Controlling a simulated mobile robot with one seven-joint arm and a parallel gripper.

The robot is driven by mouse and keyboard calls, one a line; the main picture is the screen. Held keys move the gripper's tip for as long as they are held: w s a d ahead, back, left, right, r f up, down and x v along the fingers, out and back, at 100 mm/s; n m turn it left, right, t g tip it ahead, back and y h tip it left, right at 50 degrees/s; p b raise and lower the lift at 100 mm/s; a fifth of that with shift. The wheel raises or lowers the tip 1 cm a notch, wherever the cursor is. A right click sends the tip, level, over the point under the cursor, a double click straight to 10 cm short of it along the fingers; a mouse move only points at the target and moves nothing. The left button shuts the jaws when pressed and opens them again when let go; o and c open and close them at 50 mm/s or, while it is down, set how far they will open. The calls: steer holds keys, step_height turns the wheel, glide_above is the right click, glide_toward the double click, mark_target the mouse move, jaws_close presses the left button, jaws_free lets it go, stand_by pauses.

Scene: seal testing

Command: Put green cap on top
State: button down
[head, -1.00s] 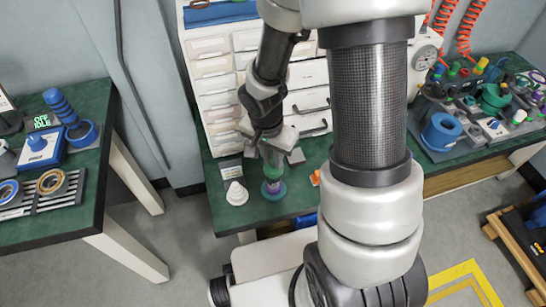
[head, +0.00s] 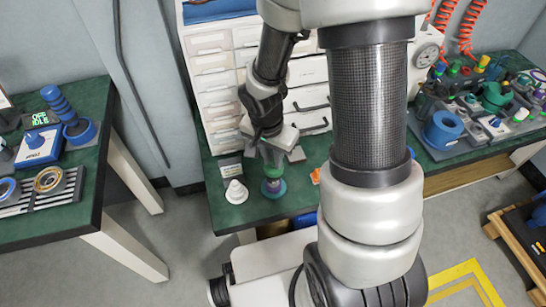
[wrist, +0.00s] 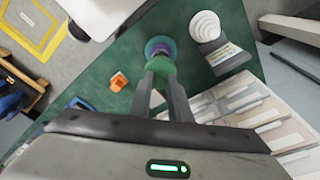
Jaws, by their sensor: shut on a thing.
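My gripper (head: 271,160) points down over the green bench and is shut on the green cap (wrist: 162,68). The green cap also shows between the fingers in the head view (head: 272,171). Directly below it stands a small piece with a purple upper part (wrist: 159,44) and a wider teal base (head: 273,194), upright on the bench. The cap is lined up over this piece in both views. The fingers and cap hide the join, so I cannot tell whether they touch.
A white stepped cone (head: 236,192) stands just left of the piece, by a labelled grey block (wrist: 224,55). A small orange part (wrist: 119,82) lies on the other side. White drawers (head: 217,85) rise behind. The bench front (head: 250,215) is clear.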

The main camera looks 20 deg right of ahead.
mark_target(272, 163)
steer(key=shift+f+b, duration=1.9)
steer(key=c, duration=1.6)
jaws_free()
steer(key=shift+o, duration=0.2)
steer(key=shift+r+p, duration=2.55)
steer(key=shift+r, duration=1)
